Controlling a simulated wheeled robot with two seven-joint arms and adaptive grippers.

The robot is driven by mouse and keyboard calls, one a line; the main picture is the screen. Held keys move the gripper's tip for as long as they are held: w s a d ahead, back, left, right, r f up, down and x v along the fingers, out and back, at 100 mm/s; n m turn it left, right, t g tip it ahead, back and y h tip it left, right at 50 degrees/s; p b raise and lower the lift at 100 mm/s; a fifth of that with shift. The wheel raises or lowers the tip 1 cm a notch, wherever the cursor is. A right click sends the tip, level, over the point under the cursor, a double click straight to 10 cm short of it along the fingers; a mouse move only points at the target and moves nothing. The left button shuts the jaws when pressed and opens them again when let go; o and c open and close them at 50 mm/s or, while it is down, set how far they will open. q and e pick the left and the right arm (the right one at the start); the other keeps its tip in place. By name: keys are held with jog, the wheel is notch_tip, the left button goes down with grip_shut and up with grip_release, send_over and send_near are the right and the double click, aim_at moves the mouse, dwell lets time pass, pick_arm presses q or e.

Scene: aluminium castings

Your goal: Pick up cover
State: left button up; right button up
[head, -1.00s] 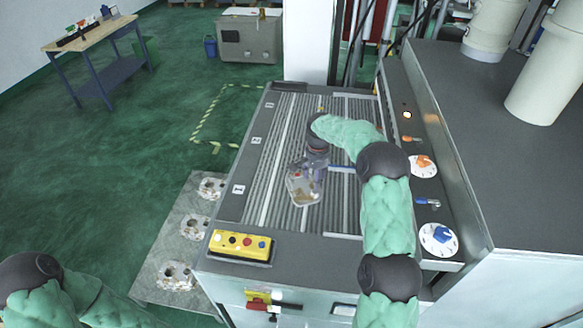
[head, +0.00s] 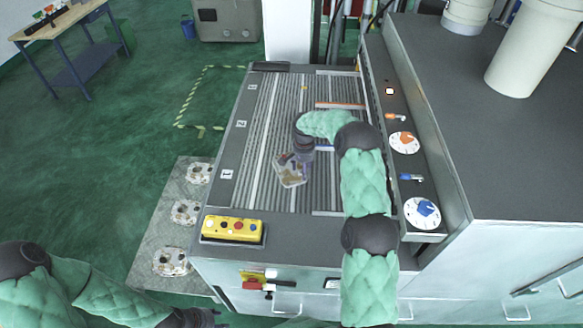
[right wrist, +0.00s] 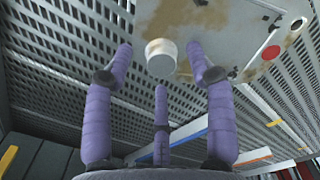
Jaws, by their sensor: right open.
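The cover (head: 291,172) is a pale, stained metal plate on the slatted grey bed of the machine, near its left-middle. In the right wrist view the cover (right wrist: 235,30) fills the upper right, with a round boss (right wrist: 161,58) and a red dot on it. My right gripper (head: 303,157) is over the cover's upper part and hides some of it. Its purple fingers (right wrist: 160,100) are spread open around the boss, with no grip visible; contact cannot be told. My left gripper (head: 200,318) shows only partly at the bottom edge.
A yellow button box (head: 232,229) sits at the bed's front left corner. A raised panel with dials (head: 422,212) borders the bed on the right. Several castings (head: 171,261) rest on a grey plate (head: 150,238) on the left. The bed's left and far parts are free.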

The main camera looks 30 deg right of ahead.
jog(key=shift+f, duration=0.85)
grip_shut()
jog(key=shift+r, duration=0.1)
